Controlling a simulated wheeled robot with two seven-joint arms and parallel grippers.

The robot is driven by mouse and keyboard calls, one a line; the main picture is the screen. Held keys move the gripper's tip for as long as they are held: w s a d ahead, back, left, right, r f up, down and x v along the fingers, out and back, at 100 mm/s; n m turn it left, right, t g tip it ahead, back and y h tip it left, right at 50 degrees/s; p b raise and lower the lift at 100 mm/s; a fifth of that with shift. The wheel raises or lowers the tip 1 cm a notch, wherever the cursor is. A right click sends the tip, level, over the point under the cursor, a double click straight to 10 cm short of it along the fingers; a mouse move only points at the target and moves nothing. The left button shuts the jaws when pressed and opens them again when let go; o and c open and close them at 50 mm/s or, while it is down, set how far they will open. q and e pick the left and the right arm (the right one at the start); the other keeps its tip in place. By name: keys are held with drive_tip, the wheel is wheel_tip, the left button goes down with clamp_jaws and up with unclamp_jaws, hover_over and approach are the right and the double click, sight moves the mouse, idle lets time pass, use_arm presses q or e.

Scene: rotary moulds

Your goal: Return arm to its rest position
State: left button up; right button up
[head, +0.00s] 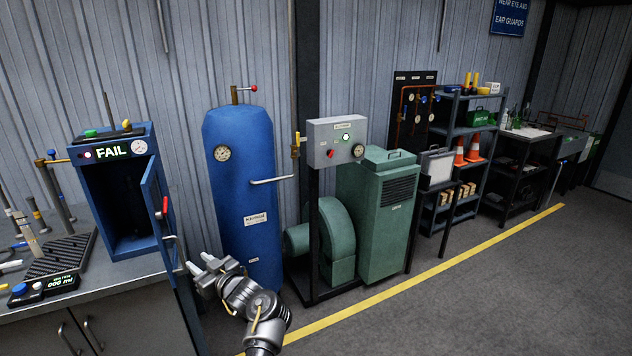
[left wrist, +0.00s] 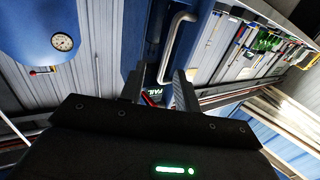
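My left gripper (head: 200,263) is in the lower middle of the head view, in front of the blue tank and just right of the open cabinet door's lower edge. In the left wrist view its two fingers (left wrist: 162,88) stand apart with nothing held between them. Whether the fingers touch the door is hard to tell. My right gripper is in neither view.
The blue tank (head: 240,180) with a gauge stands behind the gripper. A grey control box (head: 336,142) and green machine (head: 385,215) are to its right. A workbench (head: 100,285) with a water readout (head: 45,287) is at left. The floor at right is clear.

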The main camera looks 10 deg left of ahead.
use_arm(q)
drive_tip(key=s+d+f+m+t+h, duration=0.2)
drive_tip(key=s+d+f+m+h, duration=0.1)
drive_tip(key=s+f+m+h, duration=0.25)
drive_tip(key=s+d+f+m+t+h, duration=0.2)
drive_tip(key=s+d+f+h, duration=0.1)
drive_tip(key=s+f+h, duration=0.4)
drive_tip(key=s+d+f+m+g+h, duration=0.1)
drive_tip(key=s+d+m+g, duration=0.2)
drive_tip(key=s, duration=0.6)
drive_tip(key=s+d+f+m+g+h, duration=0.2)
drive_tip(key=s+d, duration=0.3)
drive_tip(key=s, duration=0.4)
drive_tip(key=s+d+f+m+g+h, duration=0.1)
drive_tip(key=s+d+m+g, duration=0.2)
drive_tip(key=s, duration=0.6)
wheel_tip(320, 180, down, 26)
drive_tip(key=s+d+g, duration=0.1)
drive_tip(key=g, duration=0.1)
drive_tip(key=s+a+f+b, duration=0.1)
drive_tip(key=s+a+f, duration=0.2)
drive_tip(key=s+f, duration=1.4)
drive_tip(key=shift+f+g, duration=0.2)
drive_tip(key=shift+g, duration=0.2)
